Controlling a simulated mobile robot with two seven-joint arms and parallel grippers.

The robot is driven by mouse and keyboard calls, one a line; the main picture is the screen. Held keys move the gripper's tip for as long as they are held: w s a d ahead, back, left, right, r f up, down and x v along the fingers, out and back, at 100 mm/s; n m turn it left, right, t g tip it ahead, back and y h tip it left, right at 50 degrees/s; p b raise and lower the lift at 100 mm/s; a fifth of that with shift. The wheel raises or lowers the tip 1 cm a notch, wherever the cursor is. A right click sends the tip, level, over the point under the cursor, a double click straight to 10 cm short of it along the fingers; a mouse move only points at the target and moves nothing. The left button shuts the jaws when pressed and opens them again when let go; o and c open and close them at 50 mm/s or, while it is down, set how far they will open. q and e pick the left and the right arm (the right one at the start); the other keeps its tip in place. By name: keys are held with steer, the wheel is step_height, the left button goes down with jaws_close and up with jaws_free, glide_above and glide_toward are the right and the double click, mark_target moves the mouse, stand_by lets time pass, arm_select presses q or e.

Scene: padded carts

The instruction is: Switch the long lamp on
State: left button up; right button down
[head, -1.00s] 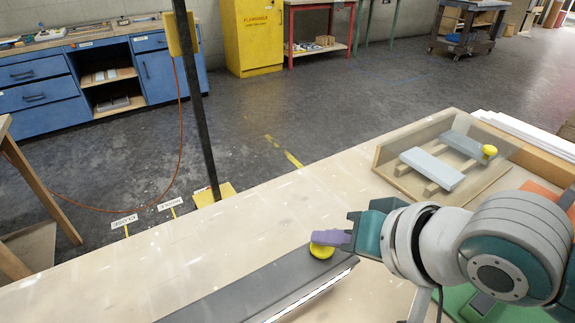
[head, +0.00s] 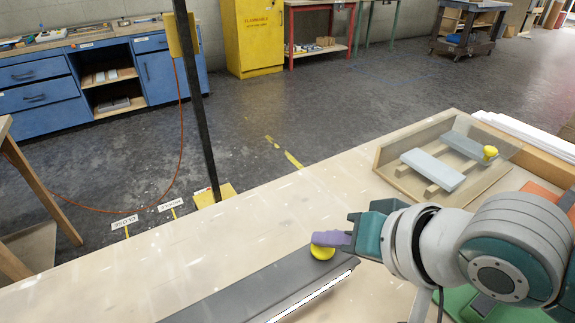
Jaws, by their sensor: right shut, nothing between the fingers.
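The long lamp (head: 262,292) is a dark grey bar lying slantwise on the pale table, cut off by the bottom edge of the head view. A bright white strip runs along its right side. A yellow round button (head: 322,253) sits on top at its far end. My right gripper (head: 318,239) is shut and empty, with its purple fingertips at the button, covering part of its top; they look to be touching it. My left gripper is not in view.
A wooden tray (head: 392,160) with grey blocks and a yellow knob stands at the back right of the table (head: 150,262). A green item (head: 470,306) lies under my right arm. The table left of the lamp is clear. A dark post (head: 203,120) stands beyond the table edge.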

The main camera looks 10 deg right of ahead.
steer(key=shift+s+d+f, duration=0.1)
steer(key=shift+s+f, duration=0.05)
steer(key=shift+f, duration=0.15)
steer(key=shift+s+f, duration=0.15)
steer(key=shift+f, duration=0.35)
steer(key=shift+r+p, duration=0.3)
steer(key=shift+p, duration=0.15)
stand_by(0.3)
step_height(320, 180, up, 6)
steer(key=p, duration=0.7)
steer(key=shift+r, duration=0.2)
